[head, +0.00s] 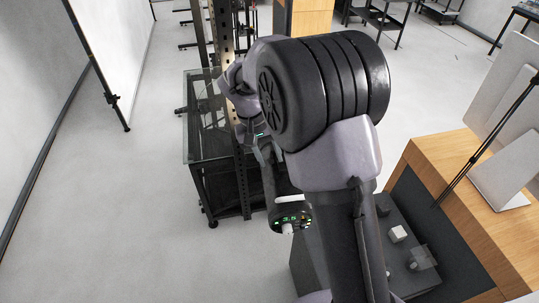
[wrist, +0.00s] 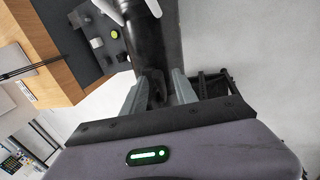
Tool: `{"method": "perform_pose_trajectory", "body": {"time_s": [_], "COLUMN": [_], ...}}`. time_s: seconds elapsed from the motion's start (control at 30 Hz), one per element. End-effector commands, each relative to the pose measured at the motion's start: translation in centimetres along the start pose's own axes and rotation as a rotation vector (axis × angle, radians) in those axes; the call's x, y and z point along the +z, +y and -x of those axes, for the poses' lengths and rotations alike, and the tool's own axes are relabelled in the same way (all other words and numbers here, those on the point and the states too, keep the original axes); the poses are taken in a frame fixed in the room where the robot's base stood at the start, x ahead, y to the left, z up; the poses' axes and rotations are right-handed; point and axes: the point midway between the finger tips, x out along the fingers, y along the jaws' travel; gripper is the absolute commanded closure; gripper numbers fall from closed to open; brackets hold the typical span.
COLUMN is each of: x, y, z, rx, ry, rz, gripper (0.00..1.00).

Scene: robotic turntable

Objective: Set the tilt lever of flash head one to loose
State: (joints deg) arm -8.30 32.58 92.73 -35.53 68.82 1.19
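Flash head one appears to be the dark tube whose back panel (head: 291,218) has lit green digits, in the middle of the head view. In the wrist view its black body (wrist: 153,40) runs up from between my fingers. My gripper (head: 264,150) is at the far end of this body in the head view, partly hidden by my arm. In the wrist view my gripper (wrist: 158,78) has its two grey fingers apart, with a dark part (wrist: 157,92) between them. I cannot tell whether this part is the tilt lever, or whether the fingers touch it.
A glass-topped table with a black frame (head: 199,125) stands behind, beside a dark perforated column (head: 226,38). A wooden bench (head: 462,185) is at the right, with a dark shelf holding small blocks (head: 398,233). A thin stand (head: 103,80) is at the left. Floor at left is clear.

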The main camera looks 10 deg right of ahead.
Motion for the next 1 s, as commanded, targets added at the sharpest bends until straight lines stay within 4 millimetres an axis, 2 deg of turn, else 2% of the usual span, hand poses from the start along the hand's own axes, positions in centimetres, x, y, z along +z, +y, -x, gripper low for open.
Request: {"method": "perform_pose_trajectory", "body": {"time_s": [0.1,0.27,0.3,1.0], "x": [-0.01,-0.01,-0.02,-0.06], "y": [0.0,0.01,0.01,0.01], "z": [0.03,0.05,0.06,0.11], "rx": [0.0,0.0,0.0,0.0], "ry": [0.0,0.0,0.0,0.002], "rz": [0.0,0.0,0.0,0.0], "gripper": [0.67,0.99,1.0,1.0]}}
